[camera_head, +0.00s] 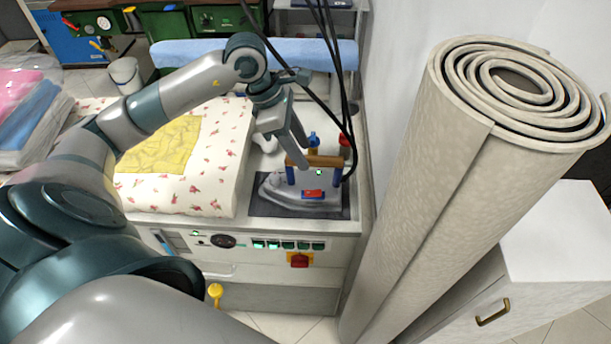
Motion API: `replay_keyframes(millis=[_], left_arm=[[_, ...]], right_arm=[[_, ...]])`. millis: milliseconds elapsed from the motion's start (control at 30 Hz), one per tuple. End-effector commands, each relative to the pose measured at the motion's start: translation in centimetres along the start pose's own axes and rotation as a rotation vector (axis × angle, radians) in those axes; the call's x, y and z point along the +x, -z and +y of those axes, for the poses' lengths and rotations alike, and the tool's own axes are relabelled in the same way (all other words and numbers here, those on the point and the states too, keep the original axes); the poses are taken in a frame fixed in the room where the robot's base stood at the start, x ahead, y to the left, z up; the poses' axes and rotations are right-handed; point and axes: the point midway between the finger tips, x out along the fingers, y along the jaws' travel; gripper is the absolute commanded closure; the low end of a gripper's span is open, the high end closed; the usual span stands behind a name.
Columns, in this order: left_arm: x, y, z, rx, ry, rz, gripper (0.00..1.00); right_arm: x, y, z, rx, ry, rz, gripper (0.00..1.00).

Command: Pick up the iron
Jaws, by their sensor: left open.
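The iron (284,191) sits on a dark mat (337,207) at the right end of the ironing table. It has a grey body, a wooden-brown handle (326,161) on blue posts, and a black cable rising from its right end. My left gripper (285,157) is open, just above and at the left end of the handle, its fingers pointing down. I cannot tell whether a finger touches the handle. My right gripper does not show.
A floral padded board (215,182) with a yellow cloth (162,150) lies left of the iron. Black cables (337,60) hang above it. A large rolled carpet (440,180) stands close on the right, beside a white cabinet (560,240). A blue roller (190,50) lies behind.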

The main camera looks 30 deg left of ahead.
Motion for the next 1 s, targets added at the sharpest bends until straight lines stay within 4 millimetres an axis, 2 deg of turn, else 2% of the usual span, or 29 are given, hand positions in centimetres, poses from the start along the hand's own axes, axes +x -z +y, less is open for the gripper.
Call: replay_keyframes(millis=[200, 667, 1000], left_arm=[[1.8, 0.0, 0.0, -0.001, 0.0, -0.001, 0.57], [2.2, -0.1, -0.1, -0.001, 0.001, 0.0, 0.57], [5.9, 0.0, -0.6, -0.002, 0.003, -0.001, 0.57]], right_arm=[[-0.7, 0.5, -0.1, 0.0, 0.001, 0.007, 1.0], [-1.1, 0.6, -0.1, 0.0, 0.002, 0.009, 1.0], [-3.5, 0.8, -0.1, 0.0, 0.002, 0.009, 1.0]])
